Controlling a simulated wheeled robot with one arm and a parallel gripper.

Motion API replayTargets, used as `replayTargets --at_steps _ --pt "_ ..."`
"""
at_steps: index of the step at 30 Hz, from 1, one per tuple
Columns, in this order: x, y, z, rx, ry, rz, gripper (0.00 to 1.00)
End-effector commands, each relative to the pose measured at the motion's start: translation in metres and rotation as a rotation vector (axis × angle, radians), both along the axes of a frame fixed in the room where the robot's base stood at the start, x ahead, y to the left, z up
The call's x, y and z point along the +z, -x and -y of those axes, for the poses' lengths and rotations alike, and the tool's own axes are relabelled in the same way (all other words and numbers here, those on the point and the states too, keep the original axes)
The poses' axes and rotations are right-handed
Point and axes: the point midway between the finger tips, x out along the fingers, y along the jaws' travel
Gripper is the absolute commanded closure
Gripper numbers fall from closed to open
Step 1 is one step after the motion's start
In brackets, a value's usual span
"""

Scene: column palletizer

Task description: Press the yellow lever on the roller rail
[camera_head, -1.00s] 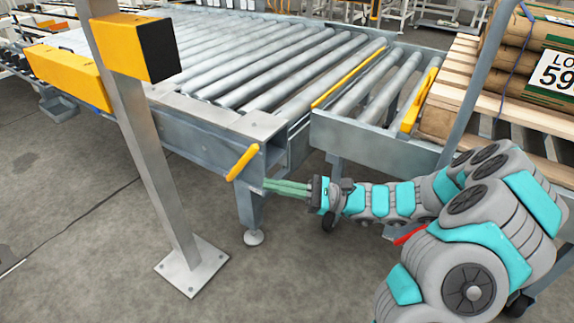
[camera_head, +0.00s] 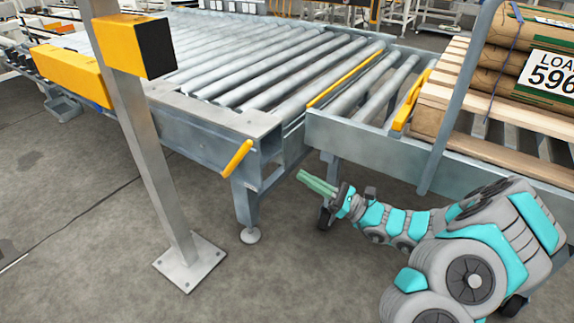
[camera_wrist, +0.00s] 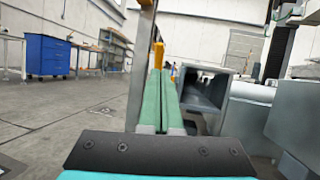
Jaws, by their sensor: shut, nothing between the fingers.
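The yellow lever (camera_head: 237,159) sticks out from the near corner of the grey roller rail (camera_head: 215,134). It slants, with its upper end against the rail end and its lower end to the left. My gripper (camera_head: 300,175) is shut and empty, with its green fingers pressed together. It is to the right of the lever, clearly apart from it, and points up and left. In the wrist view the green fingers (camera_wrist: 160,74) run forward side by side. A yellow piece (camera_wrist: 158,53), apparently the lever, shows just past their tips, beside the rail's hollow end.
A grey post (camera_head: 150,165) with a yellow box (camera_head: 125,42) stands left of the lever on a floor plate. A pallet (camera_head: 490,102) with bundled rolls sits on the right conveyor section (camera_head: 370,150). Floor between post and rail leg (camera_head: 246,205) is clear.

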Motion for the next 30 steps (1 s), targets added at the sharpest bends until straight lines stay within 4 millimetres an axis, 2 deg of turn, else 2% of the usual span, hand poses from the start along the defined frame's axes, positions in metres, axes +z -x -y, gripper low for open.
replayTargets --at_steps 18,24,30 --pt "0.044 -0.043 -0.093 0.005 0.001 0.002 1.00" --pt "0.051 -0.051 -0.106 0.000 -0.001 0.000 1.00" --pt "0.052 -0.052 -0.109 0.000 -0.002 -0.001 1.00"
